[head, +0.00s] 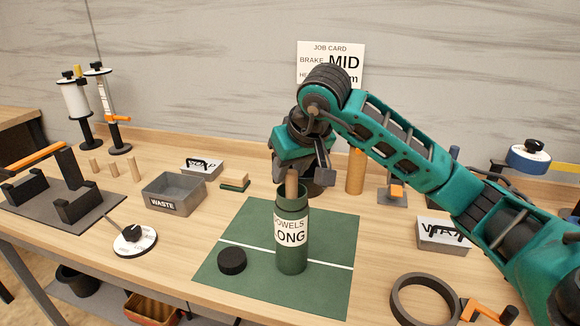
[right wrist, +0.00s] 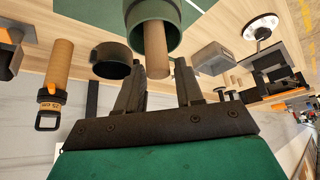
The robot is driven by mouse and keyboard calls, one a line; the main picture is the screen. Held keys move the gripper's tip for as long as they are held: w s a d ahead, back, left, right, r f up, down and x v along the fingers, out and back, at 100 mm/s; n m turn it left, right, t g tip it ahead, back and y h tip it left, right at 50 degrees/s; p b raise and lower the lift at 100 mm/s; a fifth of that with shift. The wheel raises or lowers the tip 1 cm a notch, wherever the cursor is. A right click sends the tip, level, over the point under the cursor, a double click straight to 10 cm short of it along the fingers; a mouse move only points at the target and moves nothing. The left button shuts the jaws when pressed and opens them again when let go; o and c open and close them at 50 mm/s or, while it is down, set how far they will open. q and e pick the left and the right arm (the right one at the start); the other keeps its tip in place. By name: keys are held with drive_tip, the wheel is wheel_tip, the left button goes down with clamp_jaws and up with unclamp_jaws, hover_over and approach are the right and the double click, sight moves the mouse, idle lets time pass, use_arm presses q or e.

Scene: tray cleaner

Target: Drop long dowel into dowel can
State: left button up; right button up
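The long dowel (head: 292,184) stands in the green dowel can (head: 291,258), with its top end sticking out above the rim. The can, labelled "DOWELS LONG", stands upright on the green mat (head: 325,285). In the right wrist view the dowel (right wrist: 156,50) leans inside the mouth of the can (right wrist: 152,14). My right gripper (head: 310,178) is just behind the dowel top. Its two fingers (right wrist: 160,78) are spread apart, with the dowel's end lying at the gap between their tips and clear space on both sides. My left gripper is not in view.
A black puck (head: 232,261) lies on the mat left of the can. A grey waste bin (head: 174,192), a dial (head: 134,239) and several short dowels (head: 134,169) stand to the left. A dark ring (head: 425,300) lies at the front right. A tan cylinder (head: 355,171) stands behind.

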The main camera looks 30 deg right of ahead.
drive_tip(key=shift+o, duration=1.8)
wheel_tip(320, 180, up, 6)
drive_tip(key=p, duration=0.4)
drive_tip(key=shift+f, duration=0.15)
drive_tip(key=shift+r, duration=0.7)
